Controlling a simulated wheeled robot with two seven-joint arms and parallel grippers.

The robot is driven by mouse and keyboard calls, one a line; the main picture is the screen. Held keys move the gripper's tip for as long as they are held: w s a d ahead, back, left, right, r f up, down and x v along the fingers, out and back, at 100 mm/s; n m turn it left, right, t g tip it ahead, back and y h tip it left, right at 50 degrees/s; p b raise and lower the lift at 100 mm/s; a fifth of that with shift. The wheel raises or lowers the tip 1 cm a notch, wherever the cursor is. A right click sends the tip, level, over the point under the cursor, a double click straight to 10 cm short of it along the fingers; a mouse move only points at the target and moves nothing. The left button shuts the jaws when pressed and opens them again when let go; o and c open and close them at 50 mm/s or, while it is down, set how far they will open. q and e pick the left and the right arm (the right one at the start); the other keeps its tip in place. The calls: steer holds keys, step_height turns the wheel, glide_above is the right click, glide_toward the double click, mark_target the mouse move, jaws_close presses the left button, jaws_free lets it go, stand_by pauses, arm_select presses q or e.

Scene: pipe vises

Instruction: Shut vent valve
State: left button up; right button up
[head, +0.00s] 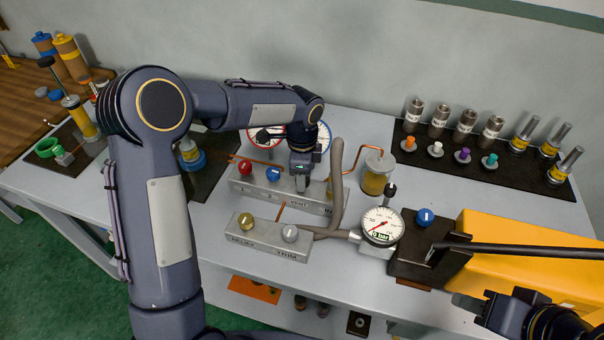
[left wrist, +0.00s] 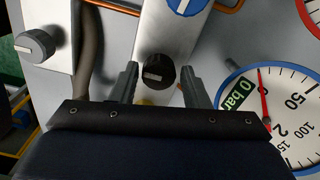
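The valve block (head: 245,187) carries a red knob (head: 245,168) and a blue knob (head: 273,174); a label reading VENT is on its front. My left gripper (head: 302,186) points down over the block, right of the blue knob, and hides what is under it. In the left wrist view a black knob (left wrist: 160,77) with a white mark sits between the two open fingers (left wrist: 160,85). Gaps show on both sides of it. The white mark lies roughly level in that view. My right gripper (head: 478,305) is at the bottom right, away from the block; its finger opening is unclear.
A front block (head: 262,243) has a brass knob and a grey knob. A grey hose (head: 337,185) and dial gauge (head: 381,226) stand close right of my left gripper. A yellow pump (head: 500,240) with a long black lever (head: 530,250) lies at right. Two gauges stand behind.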

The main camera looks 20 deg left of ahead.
arm_select(q)
steer(key=shift+o, duration=0.9)
step_height(320, 180, up, 7)
steer(key=shift+r+b, duration=0.15)
steer(key=shift+b, duration=0.2)
steer(key=shift+r, duration=0.25)
